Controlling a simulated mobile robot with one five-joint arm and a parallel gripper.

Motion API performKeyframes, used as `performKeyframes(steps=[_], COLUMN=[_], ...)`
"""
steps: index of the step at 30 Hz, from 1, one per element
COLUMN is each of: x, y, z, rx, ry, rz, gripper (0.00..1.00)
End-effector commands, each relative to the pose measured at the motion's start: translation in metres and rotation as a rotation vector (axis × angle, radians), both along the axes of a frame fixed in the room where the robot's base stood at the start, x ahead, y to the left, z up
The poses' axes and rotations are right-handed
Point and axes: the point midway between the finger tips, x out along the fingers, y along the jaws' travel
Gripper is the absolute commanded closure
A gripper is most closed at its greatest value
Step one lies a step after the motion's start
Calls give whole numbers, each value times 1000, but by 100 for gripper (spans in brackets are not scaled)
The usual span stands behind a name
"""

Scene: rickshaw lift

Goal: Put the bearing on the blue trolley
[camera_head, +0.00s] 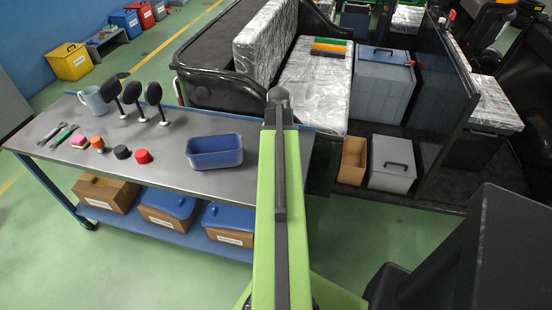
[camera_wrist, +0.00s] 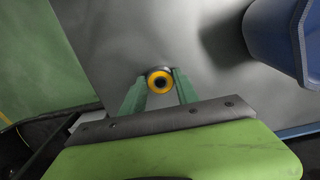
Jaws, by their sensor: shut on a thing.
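The bearing (camera_wrist: 160,80) is a small ring with a yellow face and a dark centre. My gripper (camera_wrist: 159,84) is shut on it, with its green fingers on either side of the ring. The blue trolley (camera_head: 180,178) has a grey metal top, blue legs and a blue lower shelf. Its grey top (camera_wrist: 115,40) fills much of the wrist view behind the bearing. I cannot tell how far the bearing is above that top. In the head view my green arm reaches over the trolley's right end and hides the gripper and bearing.
A blue bin (camera_head: 215,151) stands on the trolley, right of the bearing in the wrist view (camera_wrist: 283,40). A mug (camera_head: 93,101), black-headed items (camera_head: 133,95), wrenches (camera_head: 60,135) and coloured caps (camera_head: 142,156) occupy the left. A vehicle bed (camera_head: 310,80) lies behind.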

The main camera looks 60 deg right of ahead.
Motion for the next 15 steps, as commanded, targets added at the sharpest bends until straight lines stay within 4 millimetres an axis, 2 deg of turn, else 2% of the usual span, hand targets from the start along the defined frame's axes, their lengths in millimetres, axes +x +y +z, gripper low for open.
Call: performKeyframes(steps=[10,11,15], x=[3,3,3], y=[2,2,2], z=[-4,-2,-2], rx=[0,0,0], ry=[0,0,0], rz=[6,6,6], gripper=[100,59,41])
